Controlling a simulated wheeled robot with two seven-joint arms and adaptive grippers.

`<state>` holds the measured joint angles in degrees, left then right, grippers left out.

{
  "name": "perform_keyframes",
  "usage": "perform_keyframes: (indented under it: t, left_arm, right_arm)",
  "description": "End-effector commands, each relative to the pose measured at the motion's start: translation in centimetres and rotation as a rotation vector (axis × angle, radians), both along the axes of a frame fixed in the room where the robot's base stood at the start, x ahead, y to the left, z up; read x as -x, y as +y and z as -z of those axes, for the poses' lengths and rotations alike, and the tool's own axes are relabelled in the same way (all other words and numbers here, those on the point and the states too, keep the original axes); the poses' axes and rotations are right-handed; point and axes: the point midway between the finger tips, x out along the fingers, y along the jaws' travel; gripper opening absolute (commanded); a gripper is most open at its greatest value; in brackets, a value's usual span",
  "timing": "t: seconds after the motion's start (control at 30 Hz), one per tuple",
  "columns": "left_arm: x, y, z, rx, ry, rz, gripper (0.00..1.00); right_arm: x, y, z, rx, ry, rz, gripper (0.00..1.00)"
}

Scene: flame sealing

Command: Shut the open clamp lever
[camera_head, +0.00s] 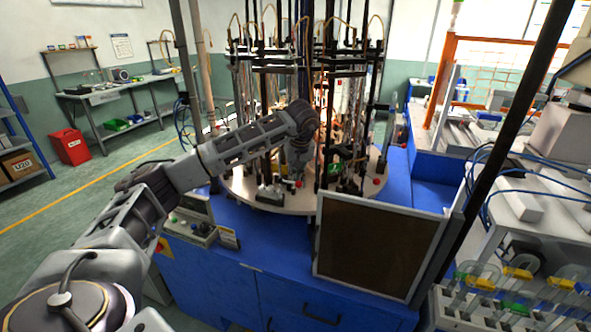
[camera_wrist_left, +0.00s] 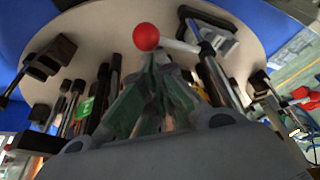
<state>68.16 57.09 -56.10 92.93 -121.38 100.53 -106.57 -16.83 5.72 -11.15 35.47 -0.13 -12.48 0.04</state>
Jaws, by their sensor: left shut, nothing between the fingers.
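The clamp lever with a red ball knob (camera_wrist_left: 146,37) shows in the left wrist view, its pale rod (camera_wrist_left: 180,46) running right to a dark clamp body over the round turntable (camera_wrist_left: 105,22). The knob lies just beyond the tips of my left gripper (camera_wrist_left: 158,62), whose fingers are together and empty; a small gap or light touch cannot be told. In the head view my left gripper (camera_head: 298,170) reaches down over the turntable's near edge (camera_head: 262,206), close to a red knob (camera_head: 298,184). The lever's exact angle is hard to read. My right gripper is out of view.
Another red knob (camera_head: 377,182) sits to the right on the turntable. Tall black posts and glass tubes crowd the turntable. A brown framed panel (camera_head: 375,250) stands at the front right of the blue cabinet (camera_head: 275,265). A control box (camera_head: 190,228) stands at its front left.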

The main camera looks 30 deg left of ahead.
Motion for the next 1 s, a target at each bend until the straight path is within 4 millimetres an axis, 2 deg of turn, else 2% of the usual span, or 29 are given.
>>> perform_keyframes:
  t: [0.2, 0.5, 1.0]
  left_arm:
    - [0.0, 0.0, 0.0, 0.0, 0.0, 0.0, 0.0]
    - [0.1, 0.0, 0.0, 0.0, 0.0, 0.016, 0.0]
    - [0.3, -0.3, 0.0, 0.0, 0.0, 0.087, 0.0]
  right_arm:
    - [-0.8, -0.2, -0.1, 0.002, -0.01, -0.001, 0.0]
    - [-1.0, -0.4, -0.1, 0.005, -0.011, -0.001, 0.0]
    - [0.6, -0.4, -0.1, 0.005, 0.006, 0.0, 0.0]
